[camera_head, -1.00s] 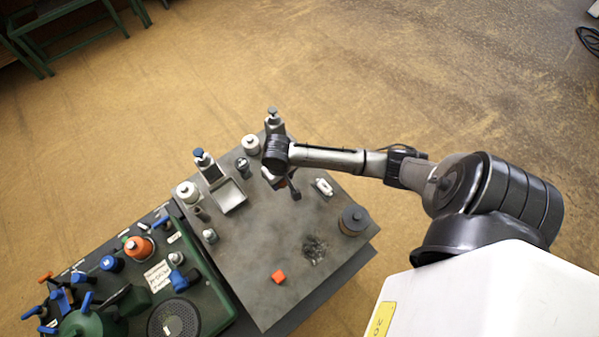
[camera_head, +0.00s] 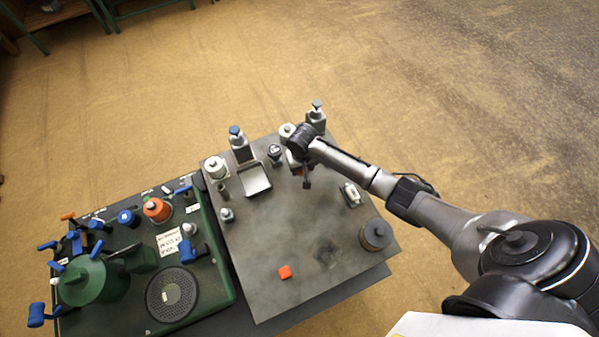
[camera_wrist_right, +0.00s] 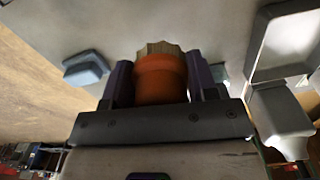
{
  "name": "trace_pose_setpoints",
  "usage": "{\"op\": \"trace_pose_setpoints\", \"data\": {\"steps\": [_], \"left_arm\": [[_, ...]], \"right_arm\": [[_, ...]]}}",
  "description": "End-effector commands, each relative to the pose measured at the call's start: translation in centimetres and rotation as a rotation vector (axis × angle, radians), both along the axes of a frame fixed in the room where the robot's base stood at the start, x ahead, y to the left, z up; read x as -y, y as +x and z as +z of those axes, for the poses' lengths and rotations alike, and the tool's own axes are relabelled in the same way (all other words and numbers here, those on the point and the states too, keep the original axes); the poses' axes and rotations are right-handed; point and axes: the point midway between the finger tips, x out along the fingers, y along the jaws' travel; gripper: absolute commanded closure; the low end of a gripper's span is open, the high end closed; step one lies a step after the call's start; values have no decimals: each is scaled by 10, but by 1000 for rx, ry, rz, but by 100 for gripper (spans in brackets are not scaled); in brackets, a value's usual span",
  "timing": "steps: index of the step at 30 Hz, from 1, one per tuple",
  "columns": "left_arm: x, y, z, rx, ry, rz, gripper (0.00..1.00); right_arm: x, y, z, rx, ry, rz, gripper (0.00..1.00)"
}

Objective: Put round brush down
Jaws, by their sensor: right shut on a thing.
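In the right wrist view, the round brush (camera_wrist_right: 160,82) shows as an orange cylinder with a ragged tan top. My right gripper (camera_wrist_right: 160,75) is shut on it, with one dark finger on each side. In the head view my right gripper (camera_head: 304,172) hangs over the back part of the grey tabletop (camera_head: 290,235), near several bottles. The brush is mostly hidden there by the gripper and wrist. I cannot tell whether the brush touches the tabletop. My left gripper is out of view.
A dustpan-like metal tray (camera_head: 257,182), a white item (camera_head: 351,194), a dark round tin (camera_head: 375,235) and an orange-red block (camera_head: 285,272) lie around.

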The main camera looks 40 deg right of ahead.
Motion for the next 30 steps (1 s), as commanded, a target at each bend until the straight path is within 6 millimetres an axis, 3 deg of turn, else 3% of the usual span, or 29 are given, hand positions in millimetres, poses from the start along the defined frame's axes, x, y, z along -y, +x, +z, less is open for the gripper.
{"op": "trace_pose_setpoints", "data": {"steps": [7,16,30], "left_arm": [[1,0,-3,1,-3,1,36],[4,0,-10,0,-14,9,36],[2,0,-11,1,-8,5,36]], "right_arm": [[-5,10,-9,-1,-2,2,66],[-5,10,-43,0,-1,1,66],[-5,10,-49,0,-1,1,66]]}}
